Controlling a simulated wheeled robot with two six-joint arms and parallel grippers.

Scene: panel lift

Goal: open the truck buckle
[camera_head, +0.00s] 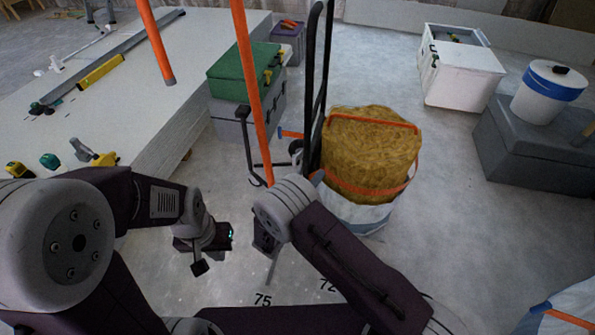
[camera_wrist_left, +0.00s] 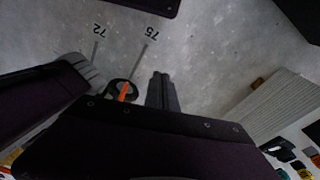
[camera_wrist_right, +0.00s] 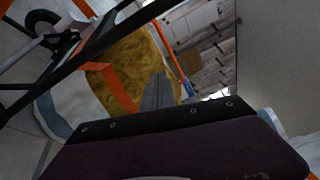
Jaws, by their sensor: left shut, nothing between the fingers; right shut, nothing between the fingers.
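A black hand truck (camera_head: 313,90) stands upright in the middle of the head view. Against it is a white sack (camera_head: 362,216) with a yellow-brown fibrous load (camera_head: 365,150), wrapped by an orange strap (camera_head: 372,192). The strap also shows in the right wrist view (camera_wrist_right: 120,88). I cannot make out a buckle on it. My left gripper (camera_wrist_left: 162,92) is shut and empty over bare floor, left of the truck. My right gripper (camera_wrist_right: 158,92) is shut and empty, nearer the truck and sack; I cannot tell whether it touches them.
Orange poles (camera_head: 251,85) rise left of the truck. Stacked white panels (camera_head: 140,105) fill the left. A green toolbox (camera_head: 240,72) stands behind. A white cabinet (camera_head: 462,75) and a grey box (camera_head: 535,155) bearing a white bucket (camera_head: 545,98) stand right. The floor between is clear.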

